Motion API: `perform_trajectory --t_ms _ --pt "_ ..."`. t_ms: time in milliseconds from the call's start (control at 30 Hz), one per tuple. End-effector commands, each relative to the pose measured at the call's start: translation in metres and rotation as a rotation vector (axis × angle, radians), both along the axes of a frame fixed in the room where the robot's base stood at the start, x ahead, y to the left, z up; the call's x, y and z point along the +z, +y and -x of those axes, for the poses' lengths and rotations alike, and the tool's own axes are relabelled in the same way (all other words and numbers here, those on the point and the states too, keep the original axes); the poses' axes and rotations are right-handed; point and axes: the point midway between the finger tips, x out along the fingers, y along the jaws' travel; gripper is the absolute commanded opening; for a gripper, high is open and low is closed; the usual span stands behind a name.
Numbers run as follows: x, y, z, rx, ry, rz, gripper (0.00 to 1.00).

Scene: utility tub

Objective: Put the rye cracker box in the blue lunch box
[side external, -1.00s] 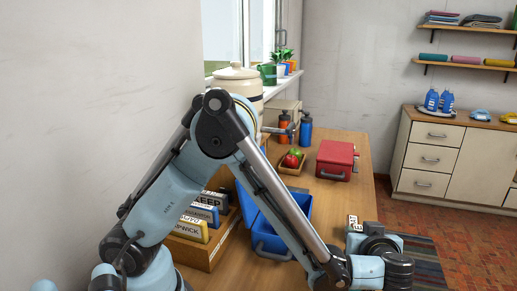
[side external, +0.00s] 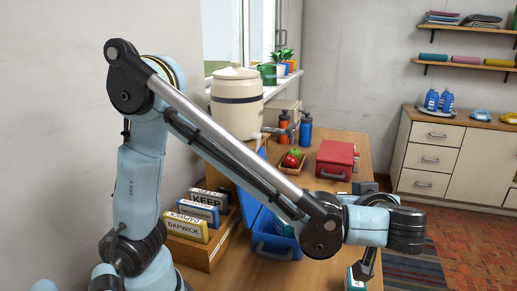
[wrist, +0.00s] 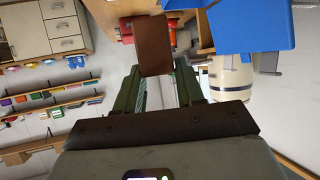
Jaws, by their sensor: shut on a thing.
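My gripper (side external: 367,262) hangs to the right of the blue lunch box in the side view, shut on a small box (side external: 356,281) with teal and white faces, taken as the rye cracker box; its print is unreadable here. In the wrist view a brown face (wrist: 153,45) shows beyond the fingertips (wrist: 160,85), probably its end. The blue lunch box (side external: 270,244) stands open on the table, lid raised at its left. My arm crosses in front of it and hides part of the inside. Its blue also shows at the wrist view's upper right (wrist: 255,25).
A wooden rack (side external: 205,256) with several labelled boxes stands left of the lunch box. Behind are a beige crock (side external: 237,100), two bottles (side external: 305,130), a fruit tray (side external: 290,166) and a red case (side external: 335,160). Some bare table (side external: 325,270) lies right of the lunch box.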

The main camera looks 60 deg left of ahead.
Motion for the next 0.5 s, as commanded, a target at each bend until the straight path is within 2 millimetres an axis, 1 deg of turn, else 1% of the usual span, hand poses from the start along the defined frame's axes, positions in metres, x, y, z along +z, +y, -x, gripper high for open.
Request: perform_trajectory --t_ms 33,100,200,300,367,500 --pt "0.008 0.021 0.002 0.036 0.000 0.000 0.08" --pt "0.017 0.043 0.004 0.070 -0.002 0.000 0.08" --pt "0.026 0.068 0.008 0.110 -0.002 0.000 0.08" --pt "0.032 0.083 0.012 0.134 -0.002 -0.001 0.08" --pt "0.033 0.090 0.013 0.142 -0.002 -0.001 0.08" --pt "0.025 0.109 0.012 0.152 -0.003 0.000 0.08"
